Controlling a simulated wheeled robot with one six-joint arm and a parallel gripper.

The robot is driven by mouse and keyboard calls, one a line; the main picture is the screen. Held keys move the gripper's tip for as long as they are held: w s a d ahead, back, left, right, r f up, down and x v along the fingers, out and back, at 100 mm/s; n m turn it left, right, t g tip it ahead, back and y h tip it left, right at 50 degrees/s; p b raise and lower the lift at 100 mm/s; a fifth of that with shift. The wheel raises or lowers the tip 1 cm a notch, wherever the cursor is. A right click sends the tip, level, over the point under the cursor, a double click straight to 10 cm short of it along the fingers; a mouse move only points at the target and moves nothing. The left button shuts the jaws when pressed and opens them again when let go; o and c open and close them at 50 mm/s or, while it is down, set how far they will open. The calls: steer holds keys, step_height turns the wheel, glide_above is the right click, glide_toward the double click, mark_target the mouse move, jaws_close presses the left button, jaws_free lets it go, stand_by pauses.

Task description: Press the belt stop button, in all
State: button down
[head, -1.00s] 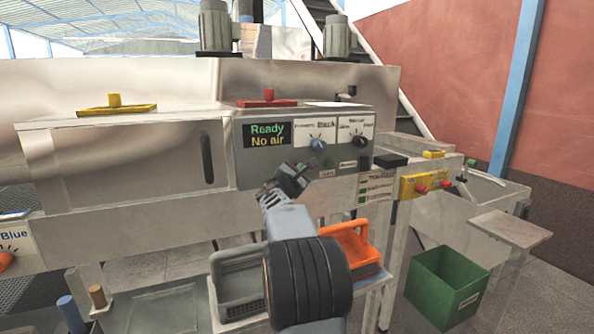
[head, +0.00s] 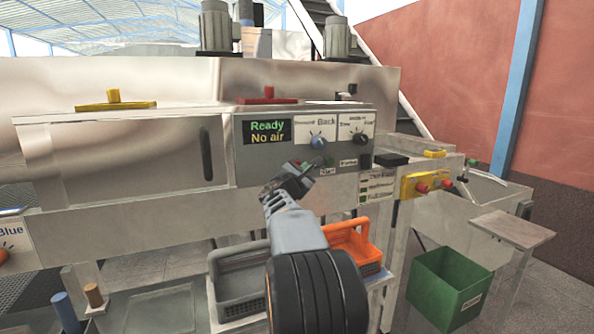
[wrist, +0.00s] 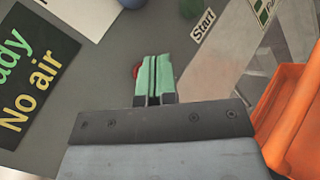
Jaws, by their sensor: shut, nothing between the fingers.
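A grey control panel (head: 300,143) on the machine shows "Ready / No air" on its display (head: 267,132). In the wrist view, a red button (wrist: 136,71) shows partly behind the left side of my fingertips. Whether the fingertips touch the red button cannot be told. No label reading "belt stop" is legible.
A yellow box (head: 425,184) with red buttons sits to the right of the panel. Blue (head: 317,142) and black (head: 360,139) knobs are above my gripper. Grey (head: 240,285) and orange (head: 352,248) baskets are below. A green bin (head: 450,286) stands at the right.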

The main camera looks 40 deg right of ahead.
steer(key=shift+s+a+b, duration=0.35)
steer(key=shift+s+b, duration=0.15)
steer(key=shift+s, duration=0.4)
steer(key=shift+s+a+b, duration=0.35)
steer(key=shift+s+b, duration=0.15)
steer(key=shift+s, duration=0.35)
